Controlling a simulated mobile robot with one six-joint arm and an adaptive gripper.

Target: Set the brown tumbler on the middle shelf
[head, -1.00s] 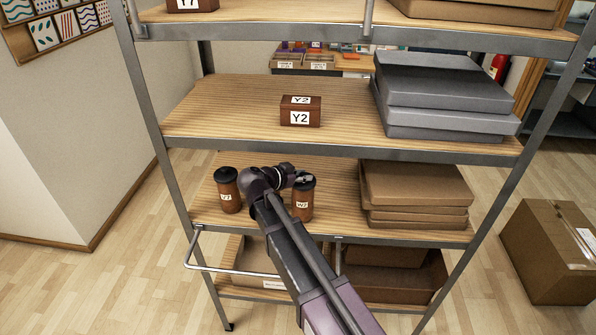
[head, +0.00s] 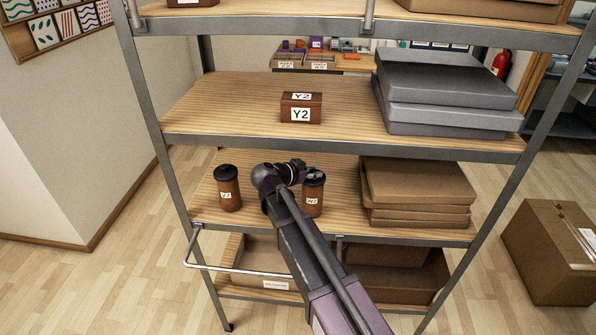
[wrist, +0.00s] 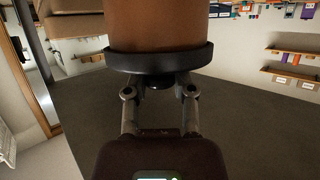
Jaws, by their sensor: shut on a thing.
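A brown tumbler with a black lid and a white label reading like "W2" (head: 312,198) is upright at the shelf with the cardboard boxes, below the "Y2" box. My gripper (head: 304,174) is at its lid end and shut on it. In the wrist view, the tumbler's brown body (wrist: 158,32) and dark lid rim fill the top, with my gripper (wrist: 160,88) at the lid. I cannot tell whether its base touches the shelf. A second brown tumbler (head: 228,190) with a black lid stands to its left on the same shelf.
Flat cardboard boxes (head: 415,190) are stacked right of the held tumbler. The shelf above (head: 220,105) holds a small brown "Y2" box (head: 300,108) and grey boxes (head: 445,92). Grey metal posts and shelf edges frame the rack.

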